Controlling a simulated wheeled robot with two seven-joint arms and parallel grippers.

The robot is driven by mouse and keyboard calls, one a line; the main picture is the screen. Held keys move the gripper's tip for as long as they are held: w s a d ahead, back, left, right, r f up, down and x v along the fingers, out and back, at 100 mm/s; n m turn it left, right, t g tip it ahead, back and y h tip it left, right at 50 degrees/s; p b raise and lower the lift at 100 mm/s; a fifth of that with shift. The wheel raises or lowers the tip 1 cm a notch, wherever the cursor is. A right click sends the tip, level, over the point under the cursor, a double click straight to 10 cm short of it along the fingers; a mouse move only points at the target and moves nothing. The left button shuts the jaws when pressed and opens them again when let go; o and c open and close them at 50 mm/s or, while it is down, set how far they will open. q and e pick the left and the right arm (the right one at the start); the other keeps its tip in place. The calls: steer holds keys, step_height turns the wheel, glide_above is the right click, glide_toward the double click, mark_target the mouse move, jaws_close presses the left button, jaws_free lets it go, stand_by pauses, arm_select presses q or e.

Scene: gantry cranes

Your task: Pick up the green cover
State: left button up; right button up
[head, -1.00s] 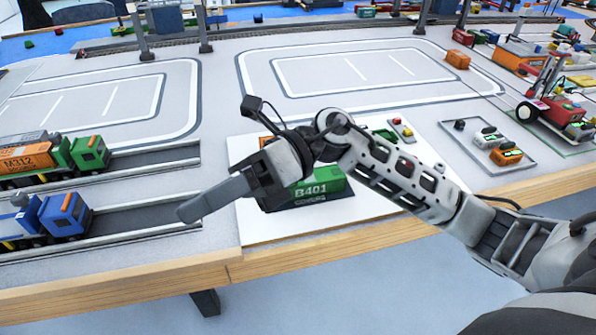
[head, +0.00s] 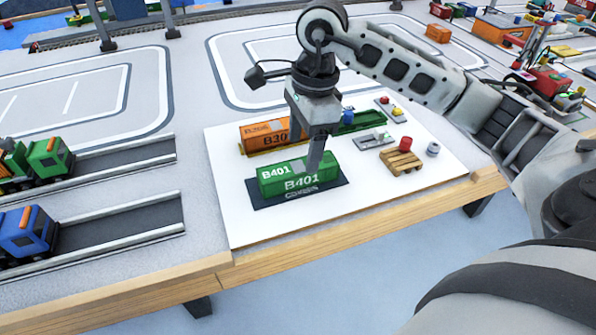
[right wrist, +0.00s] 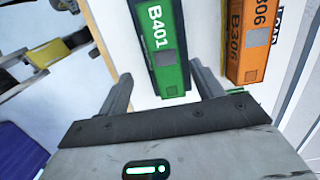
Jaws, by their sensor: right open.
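The green cover (head: 275,180), marked B401, lies on a dark mat (head: 262,202) on the white board at the table's front. My right gripper (head: 314,160) points down at the cover's right part and hides some of it. In the right wrist view the right gripper (right wrist: 161,78) is open, and the near end of the green cover (right wrist: 158,35) shows ahead, between the lines of the two fingers. I see nothing held. Whether a finger touches the cover I cannot tell. My left gripper is in no view.
An orange block (head: 262,135) stands just behind the cover, also seen in the right wrist view (right wrist: 247,62). A small wooden pallet (head: 402,161), a red cylinder (head: 405,143) and a grey ring (head: 433,148) are to the right. The white board (head: 240,228) is bare in front.

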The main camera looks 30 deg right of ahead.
mark_target(298, 166)
steer(key=shift+w+a+f, duration=0.1)
steer(key=shift+w+f, duration=0.05)
steer(key=shift+f, duration=0.95)
steer(key=shift+w+a+f, duration=0.1)
steer(key=shift+w+f, duration=0.1)
steer(key=shift+f, duration=0.95)
steer(key=shift+w+a+f, duration=0.1)
steer(key=shift+w+f, duration=0.05)
steer(key=shift+f, duration=0.95)
steer(key=c, duration=1.1)
